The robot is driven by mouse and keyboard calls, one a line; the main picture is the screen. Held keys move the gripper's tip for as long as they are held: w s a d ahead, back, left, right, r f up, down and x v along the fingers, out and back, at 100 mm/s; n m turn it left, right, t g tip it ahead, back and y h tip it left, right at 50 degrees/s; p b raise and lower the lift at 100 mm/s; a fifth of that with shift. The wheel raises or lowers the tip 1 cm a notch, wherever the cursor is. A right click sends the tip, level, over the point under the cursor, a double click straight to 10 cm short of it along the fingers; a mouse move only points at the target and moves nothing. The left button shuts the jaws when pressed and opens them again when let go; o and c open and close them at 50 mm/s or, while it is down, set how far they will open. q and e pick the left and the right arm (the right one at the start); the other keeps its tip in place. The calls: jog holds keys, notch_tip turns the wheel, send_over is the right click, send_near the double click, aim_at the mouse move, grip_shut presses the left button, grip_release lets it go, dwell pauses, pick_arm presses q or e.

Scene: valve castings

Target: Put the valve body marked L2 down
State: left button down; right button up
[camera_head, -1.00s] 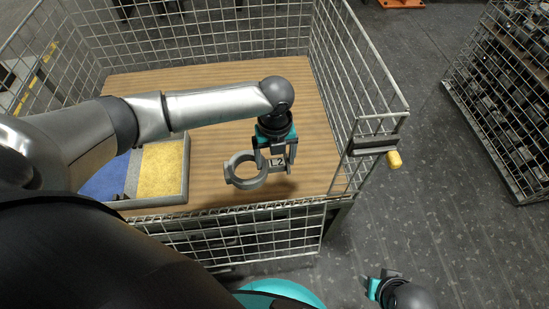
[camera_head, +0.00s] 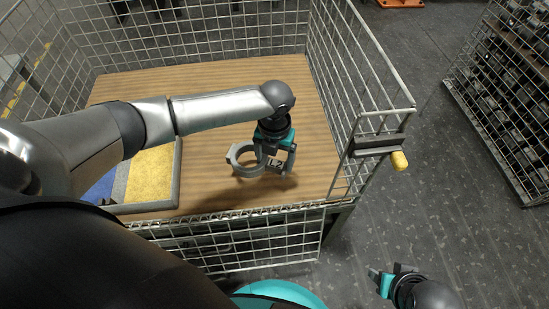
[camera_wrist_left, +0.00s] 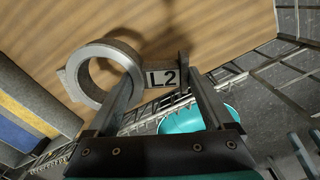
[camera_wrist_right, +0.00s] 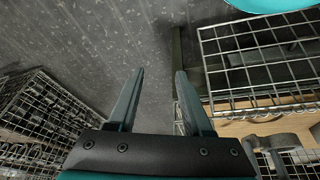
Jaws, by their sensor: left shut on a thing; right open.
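The valve body marked L2 (camera_head: 243,168) is a grey ring with a flat tab that bears a white L2 label. My left gripper (camera_head: 277,166) is shut on the tab beside the label. In the left wrist view the ring of the valve body (camera_wrist_left: 77,75) stands left of the fingers (camera_wrist_left: 157,80), over the wooden floor of the cage. The part looks low over the boards; I cannot tell whether it touches them. My right gripper (camera_head: 385,283) is open and empty outside the cage; its parted fingers show in the right wrist view (camera_wrist_right: 158,95).
The wire cage (camera_head: 240,243) has a wooden floor (camera_head: 230,80) with free room behind and around the part. A grey-edged tray with yellow (camera_head: 152,172) and blue (camera_head: 103,187) areas lies at left. A yellow-handled latch (camera_head: 398,161) is on the right corner. Another mesh cage (camera_head: 500,100) stands at right.

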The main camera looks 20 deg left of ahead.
pick_arm(q)
jog(key=shift+w+r, duration=0.1)
jog(key=shift+r, duration=0.05)
jog(key=shift+p, duration=0.35)
notch_tip(320, 180, down, 2)
jog(key=shift+f+b, duration=0.2)
jog(key=shift+b, duration=0.55)
jog(key=shift+f+b, duration=0.9)
jog(key=shift+f, duration=0.5)
jog(key=shift+f+b, duration=0.35)
jog(key=shift+f, duration=0.35)
pick_arm(e)
jog(key=shift+t+y, duration=0.3)
jog(key=shift+t, duration=0.6)
jog(key=shift+w+a+r, duration=0.2)
jog(key=shift+r, duration=0.7)
jog(key=shift+w+a+r, duration=0.15)
jog(key=shift+r, duration=0.7)
jog(key=shift+w+a+r, duration=0.2)
jog(key=shift+r, duration=0.7)
pick_arm(q)
jog(key=shift+f, duration=0.2)
